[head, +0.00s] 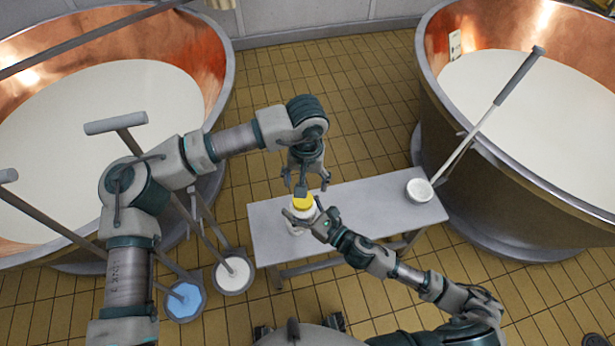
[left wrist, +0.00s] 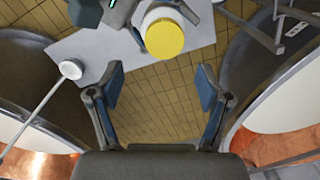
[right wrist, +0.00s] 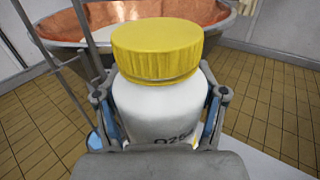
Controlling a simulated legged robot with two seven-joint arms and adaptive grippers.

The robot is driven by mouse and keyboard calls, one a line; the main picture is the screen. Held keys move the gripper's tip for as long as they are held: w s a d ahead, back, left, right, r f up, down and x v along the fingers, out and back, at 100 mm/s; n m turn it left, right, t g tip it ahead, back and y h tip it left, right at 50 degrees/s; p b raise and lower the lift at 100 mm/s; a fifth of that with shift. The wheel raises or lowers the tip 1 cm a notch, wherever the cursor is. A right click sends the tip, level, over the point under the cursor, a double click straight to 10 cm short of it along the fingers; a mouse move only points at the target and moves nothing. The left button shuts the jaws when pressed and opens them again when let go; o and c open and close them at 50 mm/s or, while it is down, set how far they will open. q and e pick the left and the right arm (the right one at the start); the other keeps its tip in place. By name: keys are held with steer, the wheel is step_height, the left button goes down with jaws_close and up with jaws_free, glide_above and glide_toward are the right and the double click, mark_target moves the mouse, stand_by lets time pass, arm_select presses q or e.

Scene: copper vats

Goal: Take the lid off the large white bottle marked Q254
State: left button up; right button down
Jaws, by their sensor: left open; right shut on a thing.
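The large white bottle (right wrist: 150,107) carries a partly hidden "Q25…" mark and a yellow lid (right wrist: 157,50), which is on it. My right gripper (head: 312,216) is shut on the bottle's body, with a finger on each side in the right wrist view (right wrist: 162,105). My left gripper (head: 306,184) is open and empty, pointing down near the lid. In the left wrist view the lid (left wrist: 165,39) lies beyond the spread fingers (left wrist: 161,88).
The narrow grey table (head: 370,207) has bare room right of the bottle. A white ladle (head: 419,190) rests at its right end, its handle leaning over the right copper vat (head: 540,175). Another vat (head: 222,70) is left.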

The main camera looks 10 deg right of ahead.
mark_target(303, 210)
arm_select(q)
step_height(303, 210, down, 7)
steer(key=shift+r, duration=0.1)
stand_by(0.3)
